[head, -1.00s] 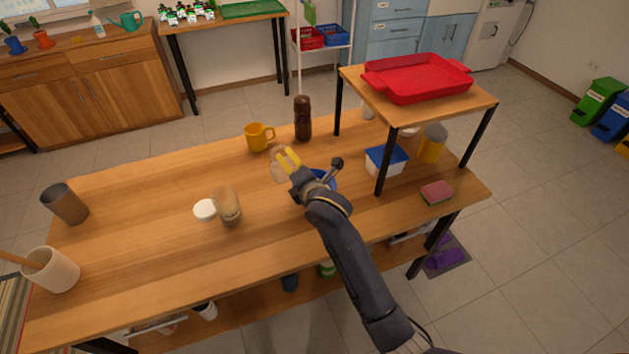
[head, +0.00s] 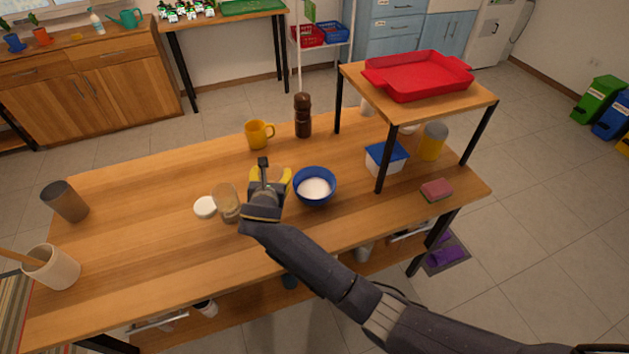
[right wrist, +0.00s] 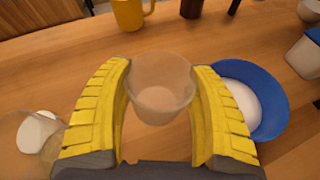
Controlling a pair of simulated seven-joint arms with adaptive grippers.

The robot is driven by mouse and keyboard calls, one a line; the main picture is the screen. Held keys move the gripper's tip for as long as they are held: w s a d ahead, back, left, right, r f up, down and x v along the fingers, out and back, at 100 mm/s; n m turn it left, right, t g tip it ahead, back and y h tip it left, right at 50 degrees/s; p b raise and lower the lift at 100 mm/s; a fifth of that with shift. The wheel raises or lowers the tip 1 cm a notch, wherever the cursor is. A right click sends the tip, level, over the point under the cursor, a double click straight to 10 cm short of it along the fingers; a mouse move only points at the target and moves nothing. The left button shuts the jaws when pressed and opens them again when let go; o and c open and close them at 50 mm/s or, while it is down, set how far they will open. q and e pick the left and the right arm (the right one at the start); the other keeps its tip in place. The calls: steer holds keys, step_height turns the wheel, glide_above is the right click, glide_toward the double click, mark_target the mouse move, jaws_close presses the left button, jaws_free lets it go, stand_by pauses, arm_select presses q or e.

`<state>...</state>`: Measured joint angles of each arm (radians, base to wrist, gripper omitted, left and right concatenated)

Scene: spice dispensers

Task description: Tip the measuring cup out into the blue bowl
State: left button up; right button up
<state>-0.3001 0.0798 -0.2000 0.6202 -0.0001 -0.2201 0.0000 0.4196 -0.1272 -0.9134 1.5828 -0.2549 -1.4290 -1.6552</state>
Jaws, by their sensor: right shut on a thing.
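The blue bowl (head: 328,201) stands on the table with white contents in it. It also shows at the right of the right wrist view (right wrist: 270,88). My right gripper (head: 271,177) is just left of the bowl in the head view. Its yellow fingers (right wrist: 160,100) are shut on the clear measuring cup (right wrist: 160,92), which looks upright and empty between them. In the head view the gripper mostly hides the cup. My left gripper is not in view.
A glass jar (head: 226,204) and a white lid (head: 205,207) are close left of my right gripper. A yellow mug (head: 258,135) and a brown grinder (head: 303,117) stand behind. A raised shelf (head: 415,108) with a red tray (head: 420,78) is at the right. The left-middle tabletop is clear.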

steer(key=shift+a+f+n, duration=0.4)
steer(key=shift+a+f, duration=0.05)
steer(key=shift+f, duration=0.05)
steer(key=shift+h, duration=0.3)
steer(key=shift+r, duration=2.4)
steer(key=shift+s+f, duration=0.1)
steer(key=s+d+r, duration=0.2)
steer(key=d+r, duration=0.1)
steer(key=d, duration=0.8)
steer(key=s+d+r, duration=0.3)
steer(key=d, duration=0.8)
steer(key=s+d+r, duration=0.3)
steer(key=d+r, duration=0.1)
steer(key=d, duration=0.7)
steer(key=shift+s+d, duration=0.15)
steer(key=shift+d, duration=0.15)
steer(key=shift+r, duration=0.1)
